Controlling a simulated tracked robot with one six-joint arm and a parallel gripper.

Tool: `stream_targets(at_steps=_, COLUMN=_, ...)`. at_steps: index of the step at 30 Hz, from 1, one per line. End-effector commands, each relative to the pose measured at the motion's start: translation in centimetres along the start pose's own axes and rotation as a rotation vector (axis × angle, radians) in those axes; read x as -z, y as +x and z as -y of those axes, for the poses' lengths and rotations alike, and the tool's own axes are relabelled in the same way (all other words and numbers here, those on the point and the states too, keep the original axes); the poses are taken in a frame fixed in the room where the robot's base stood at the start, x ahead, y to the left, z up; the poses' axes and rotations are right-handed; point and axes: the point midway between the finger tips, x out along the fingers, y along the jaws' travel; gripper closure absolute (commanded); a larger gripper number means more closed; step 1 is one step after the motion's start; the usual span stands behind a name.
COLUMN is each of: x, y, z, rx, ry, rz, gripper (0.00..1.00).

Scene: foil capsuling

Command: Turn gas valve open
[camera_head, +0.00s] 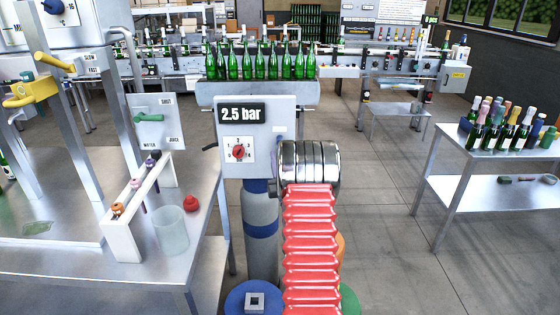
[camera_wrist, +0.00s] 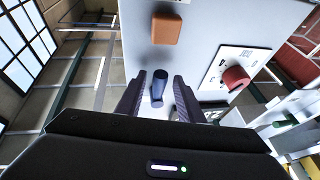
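A pale panel (camera_head: 257,176) with a "2.5 bar" display stands in the middle of the head view, with a banded grey and blue cylinder (camera_head: 261,215) below it. It carries a numbered dial with a red knob (camera_head: 239,151). In the wrist view the red knob (camera_wrist: 236,79) is at the right on the panel (camera_wrist: 215,35). A dark blue peg-like handle (camera_wrist: 160,84) stands between the fingers of my gripper (camera_wrist: 160,88), which is open with a gap on each side. Whether this handle is the gas valve is not clear. The head view does not show my gripper.
An orange-brown block (camera_wrist: 166,27) juts from the panel above the handle. A metal table (camera_head: 60,262) with a white rack (camera_head: 124,240) and a clear cup (camera_head: 171,232) stands at the left. Green bottles (camera_head: 260,62) line up behind the panel.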

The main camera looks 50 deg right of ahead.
Motion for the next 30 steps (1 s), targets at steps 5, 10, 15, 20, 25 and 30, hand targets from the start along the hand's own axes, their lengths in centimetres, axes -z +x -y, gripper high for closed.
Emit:
stream_targets(at_steps=5, x=0.1, y=0.0, z=0.0, rx=0.001, ry=0.0, rz=-0.002, gripper=0.66)
stream_targets(at_steps=10, x=0.1, y=-1.0, z=0.0, rx=0.0, ry=0.0, rz=-0.001, gripper=0.66)
stream_targets(at_steps=15, x=0.0, y=-3.3, z=-0.1, rx=-0.001, ry=0.0, rz=0.0, gripper=0.66)
stream_targets(at_steps=20, x=0.0, y=-6.0, z=-0.1, rx=-0.001, ry=0.0, rz=0.001, gripper=0.66)
stream_targets(at_steps=25, x=-0.1, y=-9.0, z=0.0, rx=-0.001, ry=0.0, rz=0.001, gripper=0.66)
stream_targets(at_steps=30, x=-0.1, y=-11.8, z=-0.1, rx=-0.001, ry=0.0, rz=0.002, gripper=0.66)
